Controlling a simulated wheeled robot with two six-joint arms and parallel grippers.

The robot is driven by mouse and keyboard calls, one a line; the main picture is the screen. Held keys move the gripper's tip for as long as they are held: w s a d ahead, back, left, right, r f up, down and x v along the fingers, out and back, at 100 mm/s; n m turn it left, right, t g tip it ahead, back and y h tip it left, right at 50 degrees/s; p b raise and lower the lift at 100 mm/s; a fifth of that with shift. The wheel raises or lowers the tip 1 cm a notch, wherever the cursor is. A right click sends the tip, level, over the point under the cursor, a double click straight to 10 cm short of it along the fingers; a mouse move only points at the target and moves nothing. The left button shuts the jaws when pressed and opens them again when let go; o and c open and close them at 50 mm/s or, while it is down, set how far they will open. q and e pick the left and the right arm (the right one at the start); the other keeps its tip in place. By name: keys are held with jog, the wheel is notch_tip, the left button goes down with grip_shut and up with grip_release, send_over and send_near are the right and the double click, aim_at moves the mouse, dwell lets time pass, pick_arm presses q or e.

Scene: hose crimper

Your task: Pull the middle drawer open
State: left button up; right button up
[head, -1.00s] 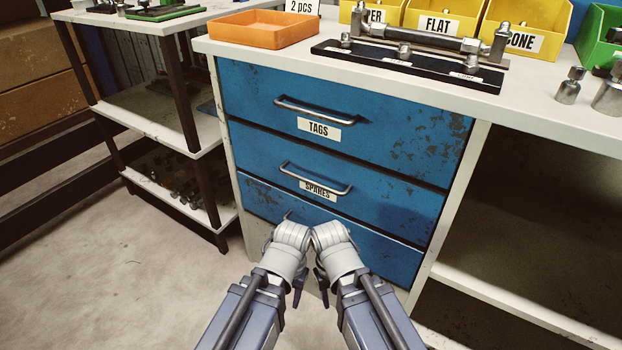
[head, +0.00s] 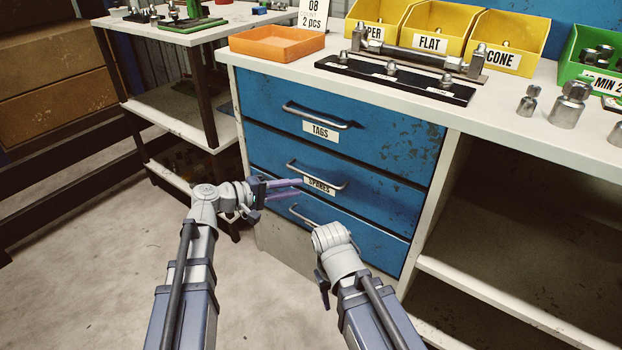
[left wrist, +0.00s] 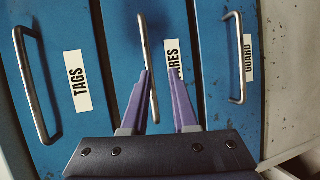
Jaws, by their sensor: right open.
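The middle drawer (head: 268,158) is blue, labelled SPARES, and sits closed, flush with the drawers above and below. Its metal bar handle (head: 327,185) also shows in the left wrist view (left wrist: 146,42). My left gripper (head: 300,188) is open in front of this drawer, its purple fingers pointing at the handle. In the left wrist view its left finger covers part of the bar, and the right finger overlaps the SPARES label; contact cannot be told. My right gripper (head: 322,285) is open and empty, low in front of the bottom drawer, its fingers mostly hidden by its wrist.
The TAGS drawer (head: 390,135) is above and the GUARD drawer (left wrist: 222,60) below, both closed. The bench top (head: 395,103) holds an orange tray (head: 277,43), a black fixture and yellow bins. A shelf rack (head: 165,110) stands left. The floor in front is clear.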

aim_at(311, 177)
pick_arm(q)
jog(key=shift+n+t+h, duration=0.3)
jog(key=shift+n+t, duration=0.1)
jog(key=shift+w+r+b+x, duration=0.15)
jog(key=shift+r+b+x, duration=0.1)
jog(key=shift+x, duration=0.9)
jog(key=shift+w+r+b+x, duration=0.15)
jog(key=shift+w+b+x, duration=0.05)
jog(key=shift+x, duration=0.95)
jog(key=shift+w+r+b+x, duration=0.15)
jog(key=shift+r+b+x, duration=0.1)
jog(key=shift+x, duration=0.9)
jog(key=shift+a, duration=0.15)
grip_shut()
